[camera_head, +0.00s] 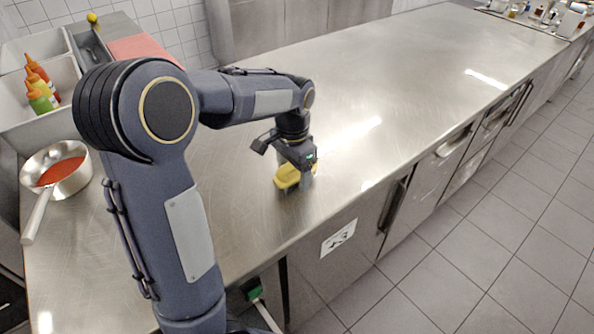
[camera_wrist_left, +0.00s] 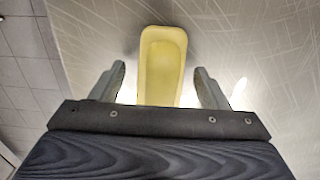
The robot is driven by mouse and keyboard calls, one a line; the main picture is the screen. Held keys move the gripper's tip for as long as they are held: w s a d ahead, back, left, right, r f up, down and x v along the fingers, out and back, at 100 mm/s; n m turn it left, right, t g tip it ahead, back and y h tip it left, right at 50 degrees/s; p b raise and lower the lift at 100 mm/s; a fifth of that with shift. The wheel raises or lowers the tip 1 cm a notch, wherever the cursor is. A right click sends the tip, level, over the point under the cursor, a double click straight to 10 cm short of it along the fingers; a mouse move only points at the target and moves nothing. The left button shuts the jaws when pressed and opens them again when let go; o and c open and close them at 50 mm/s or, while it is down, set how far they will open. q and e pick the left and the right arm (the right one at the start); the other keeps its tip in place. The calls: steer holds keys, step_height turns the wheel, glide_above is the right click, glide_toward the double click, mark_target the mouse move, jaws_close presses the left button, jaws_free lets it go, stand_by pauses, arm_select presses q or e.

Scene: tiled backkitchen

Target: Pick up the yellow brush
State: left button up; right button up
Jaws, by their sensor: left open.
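The yellow brush (camera_head: 287,178) lies on the steel counter, near its front edge. My left gripper (camera_head: 297,184) is right over it and hides part of it in the head view. In the left wrist view the brush (camera_wrist_left: 162,62) runs up from between the two fingers of my left gripper (camera_wrist_left: 165,88). The fingers stand apart on either side of it, with a gap on both sides. The near part of the brush is hidden behind the gripper body. My right gripper does not show.
The steel counter (camera_head: 400,75) is clear to the right and behind. A pan of red sauce (camera_head: 62,172) stands at the left. Sauce bottles (camera_head: 40,88) stand in a white bin behind it. A red board (camera_head: 145,47) lies at the back left. The tiled floor (camera_head: 470,250) is open.

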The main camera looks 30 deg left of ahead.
arm_select(q)
steer(key=shift+f, duration=0.2)
steer(key=c, duration=1.1)
steer(key=shift+r, duration=0.1)
steer(key=shift+r, duration=0.45)
step_height(320, 180, up, 2)
steer(key=shift+r, duration=0.2)
steer(key=s+d+r, duration=0.1)
steer(key=d+r, duration=0.2)
steer(key=d, duration=0.1)
steer(key=s+d+r, duration=0.2)
steer(key=d+r, duration=0.1)
steer(key=d, duration=0.1)
steer(key=s+d+r, duration=0.2)
steer(key=d+r, duration=0.1)
steer(key=d, duration=0.2)
steer(key=shift+r, duration=0.3)
